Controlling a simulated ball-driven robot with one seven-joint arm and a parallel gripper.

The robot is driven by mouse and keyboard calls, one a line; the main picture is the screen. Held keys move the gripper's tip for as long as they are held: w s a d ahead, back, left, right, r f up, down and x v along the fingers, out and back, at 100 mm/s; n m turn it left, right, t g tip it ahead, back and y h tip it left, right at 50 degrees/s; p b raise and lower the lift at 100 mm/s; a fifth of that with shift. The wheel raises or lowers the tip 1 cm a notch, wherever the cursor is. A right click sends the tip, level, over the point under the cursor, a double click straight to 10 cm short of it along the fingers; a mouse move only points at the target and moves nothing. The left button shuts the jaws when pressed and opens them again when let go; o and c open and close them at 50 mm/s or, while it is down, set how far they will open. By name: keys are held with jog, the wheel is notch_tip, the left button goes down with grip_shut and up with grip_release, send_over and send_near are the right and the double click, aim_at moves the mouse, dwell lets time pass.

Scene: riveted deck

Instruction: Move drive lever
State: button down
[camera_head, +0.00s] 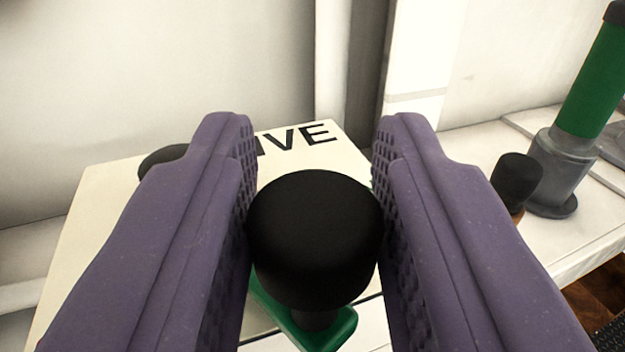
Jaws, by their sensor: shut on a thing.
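The drive lever has a black round knob (316,235) on a green arm (328,330). It stands in front of a cream panel (90,225) with black letters, of which "IVE" shows; my left finger hides the rest. My gripper (314,225) has two purple fingers with textured inner pads, and it is shut on the black knob, one finger on each side. The lower part of the lever and its pivot are mostly hidden.
Another black knob (163,160) is partly hidden behind my left finger. At the right stand a small black knob (517,178) and a green cylinder (592,85) on a grey base. A white wall (150,70) closes off the back.

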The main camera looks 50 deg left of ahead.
jog(key=shift+w+n+g+y+p, duration=0.35)
jog(key=shift+w+n+g+y, duration=0.25)
jog(key=shift+g, duration=0.1)
jog(key=c, duration=0.8)
grip_release()
jog(key=shift+w, duration=0.1)
jog(key=shift+c, duration=0.2)
jog(key=p+v, duration=0.1)
jog(key=v, duration=0.6)
jog(key=shift+s+d, duration=0.25)
jog(key=shift+d, duration=0.05)
